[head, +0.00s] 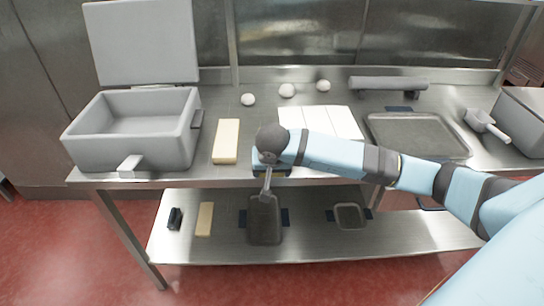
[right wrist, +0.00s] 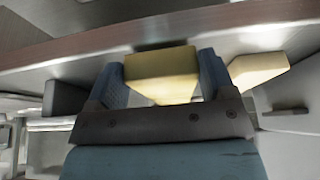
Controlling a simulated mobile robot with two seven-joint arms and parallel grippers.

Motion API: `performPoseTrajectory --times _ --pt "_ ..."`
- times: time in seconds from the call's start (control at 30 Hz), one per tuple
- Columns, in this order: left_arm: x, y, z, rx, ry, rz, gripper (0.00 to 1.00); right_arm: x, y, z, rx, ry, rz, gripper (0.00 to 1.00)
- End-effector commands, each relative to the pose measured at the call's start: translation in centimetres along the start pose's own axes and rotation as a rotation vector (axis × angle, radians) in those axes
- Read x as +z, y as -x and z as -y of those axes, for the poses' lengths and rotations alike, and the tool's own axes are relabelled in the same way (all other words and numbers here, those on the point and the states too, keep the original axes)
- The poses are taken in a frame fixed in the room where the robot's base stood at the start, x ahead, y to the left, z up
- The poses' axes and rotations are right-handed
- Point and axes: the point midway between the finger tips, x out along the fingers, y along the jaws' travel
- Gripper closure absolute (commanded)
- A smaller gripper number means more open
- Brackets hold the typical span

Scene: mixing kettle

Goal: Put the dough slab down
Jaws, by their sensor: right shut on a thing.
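My right gripper (right wrist: 161,85) is shut on a pale yellow dough slab (right wrist: 162,66), which sits between its two blue fingers in the right wrist view. In the head view my right gripper (head: 270,170) is at the front edge of the steel counter (head: 330,175), and my own wrist hides most of the held slab. I cannot tell whether the slab touches the counter. A second slab (head: 226,141) lies on the counter to the left of the gripper; a pale slab also shows right of the fingers in the wrist view (right wrist: 258,69). My left gripper is not in view.
A grey open-lidded container (head: 135,125) stands left. White sheets (head: 320,121), a tray (head: 418,133), a roller (head: 388,83) and three dough balls (head: 287,90) occupy the counter. The lower shelf (head: 310,245) holds a dark pan (head: 265,222) and another pale slab (head: 204,219).

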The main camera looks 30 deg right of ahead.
Motion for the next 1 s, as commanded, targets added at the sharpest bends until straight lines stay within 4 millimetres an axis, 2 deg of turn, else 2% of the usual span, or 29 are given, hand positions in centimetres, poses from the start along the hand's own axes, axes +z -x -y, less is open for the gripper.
performPoseTrajectory --times 0.1,0.27,0.47,0.6,0.97,1.0 --pt "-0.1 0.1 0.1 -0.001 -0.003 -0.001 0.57 -1.5 -0.5 0.1 -0.001 -0.001 -0.001 0.64" --pt "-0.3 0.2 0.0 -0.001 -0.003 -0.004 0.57 -2.6 -0.9 0.1 -0.001 -0.002 -0.002 0.64" --pt "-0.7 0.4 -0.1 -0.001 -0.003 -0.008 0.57 -5.5 -2.1 0.1 -0.001 -0.002 -0.001 0.64" --pt "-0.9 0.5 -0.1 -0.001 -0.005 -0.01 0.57 -4.6 -3.4 0.1 -0.002 0.001 -0.001 0.64" --pt "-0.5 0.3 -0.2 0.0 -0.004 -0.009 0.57 -4.5 -3.8 0.0 -0.001 0.001 -0.003 0.64" --pt "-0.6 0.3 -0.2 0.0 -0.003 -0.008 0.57 -4.4 -3.8 0.0 0.0 0.001 -0.001 0.19"
